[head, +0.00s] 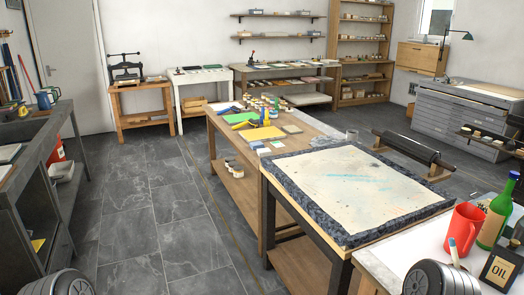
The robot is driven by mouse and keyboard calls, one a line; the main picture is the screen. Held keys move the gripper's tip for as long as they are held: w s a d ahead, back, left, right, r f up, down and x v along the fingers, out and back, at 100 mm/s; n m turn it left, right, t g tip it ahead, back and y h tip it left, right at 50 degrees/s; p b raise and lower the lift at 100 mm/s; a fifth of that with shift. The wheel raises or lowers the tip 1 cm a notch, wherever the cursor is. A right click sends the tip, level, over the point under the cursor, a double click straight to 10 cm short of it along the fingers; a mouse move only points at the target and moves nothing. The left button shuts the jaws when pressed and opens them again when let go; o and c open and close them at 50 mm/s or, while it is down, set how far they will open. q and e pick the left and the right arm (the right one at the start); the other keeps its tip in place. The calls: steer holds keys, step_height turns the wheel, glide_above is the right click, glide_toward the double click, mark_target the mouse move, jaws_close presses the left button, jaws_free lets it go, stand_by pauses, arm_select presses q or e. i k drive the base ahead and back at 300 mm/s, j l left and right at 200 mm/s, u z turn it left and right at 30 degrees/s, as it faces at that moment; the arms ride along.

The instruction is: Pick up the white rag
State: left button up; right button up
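I cannot make out a white rag for certain in the head view. A pale, flat piece (9,153) lies on the left counter, too small to tell whether it is cloth. A whitish item (62,171) sits low beside the left counter, and it looks more like a tray or basin. Neither of my grippers is in view. Only dark rounded parts of my own arms show at the bottom edge.
The left floor aisle (140,210) is clear.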

mark_target(266, 152)
steer(key=i+j, duration=0.2)
steer(key=i, duration=0.4)
steer(key=i+j, duration=0.25)
steer(key=i, duration=0.35)
steer(key=i+j+u, duration=0.1)
steer(key=i, duration=0.5)
steer(key=i+j, duration=0.3)
steer(key=i, duration=0.3)
steer(key=i+j, duration=0.15)
steer(key=i, duration=0.45)
steer(key=i+j, duration=0.15)
steer(key=i, duration=0.45)
steer(key=j+u, duration=0.05)
